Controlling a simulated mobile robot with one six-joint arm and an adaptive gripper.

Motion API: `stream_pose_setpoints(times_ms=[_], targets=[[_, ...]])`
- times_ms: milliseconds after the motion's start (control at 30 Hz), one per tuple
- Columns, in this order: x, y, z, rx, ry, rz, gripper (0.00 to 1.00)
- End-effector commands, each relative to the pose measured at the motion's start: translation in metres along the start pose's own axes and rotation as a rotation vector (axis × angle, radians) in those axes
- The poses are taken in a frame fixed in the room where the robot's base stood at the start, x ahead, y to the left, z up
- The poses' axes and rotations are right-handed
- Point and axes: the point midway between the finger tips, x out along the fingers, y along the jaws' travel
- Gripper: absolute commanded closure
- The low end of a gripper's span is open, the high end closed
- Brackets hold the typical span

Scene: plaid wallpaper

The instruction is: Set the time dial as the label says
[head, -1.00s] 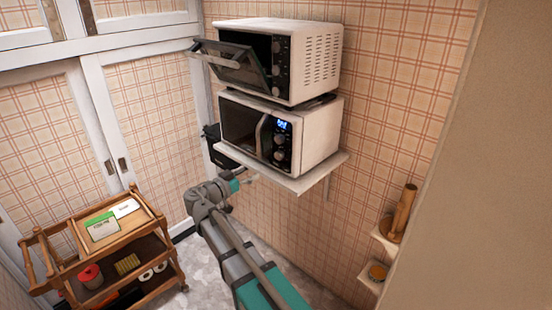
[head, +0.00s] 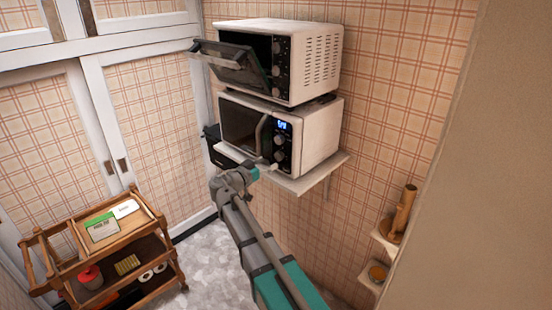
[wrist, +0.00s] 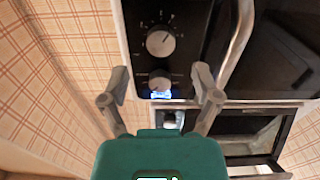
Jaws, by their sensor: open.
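The lower microwave (head: 312,150) stands on a wall shelf. Its front panel has a lit blue display (head: 284,126) and an upper dial (head: 280,140) and lower dial (head: 278,156). The wrist view looks upside down: the lower dial (wrist: 160,41), with marks around it, sits above the upper dial (wrist: 160,81) and the display (wrist: 161,95). I cannot tell which is the time dial. My gripper (head: 270,168) is just in front of the panel's lower part. In the wrist view my gripper (wrist: 160,76) is open and empty, its fingers either side of the upper dial in the picture. Contact is not visible.
A toaster oven (head: 316,65) with its door (head: 230,62) hanging open sits on top of the microwave. The shelf (head: 310,182) juts out below. A wooden cart (head: 70,262) at left bears a green-and-white packet (head: 102,228) and a white card (head: 125,209); their print is unreadable.

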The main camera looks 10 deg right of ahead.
Motion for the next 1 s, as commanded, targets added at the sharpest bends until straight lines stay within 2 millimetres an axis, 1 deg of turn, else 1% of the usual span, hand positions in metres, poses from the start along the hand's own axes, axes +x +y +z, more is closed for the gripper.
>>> stream_pose_setpoints(times_ms=[33, 200, 400, 567, 833, 867, 1000], targets=[[0.009, -0.001, 0.0, 0.0, 0.0, 0.003, 0.19], [0.032, -0.001, 0.0, 0.0, 0.0, 0.002, 0.19], [0.049, -0.001, 0.0, 0.0, 0.0, 0.001, 0.19], [0.055, 0.0, 0.0, 0.0, 0.0, 0.001, 0.19], [0.055, 0.0, 0.0, 0.0, 0.0, 0.0, 0.19], [0.055, 0.0, 0.0, 0.0, 0.0, 0.0, 0.23], [0.055, 0.0, 0.0, 0.0, 0.0, 0.0, 0.49]])
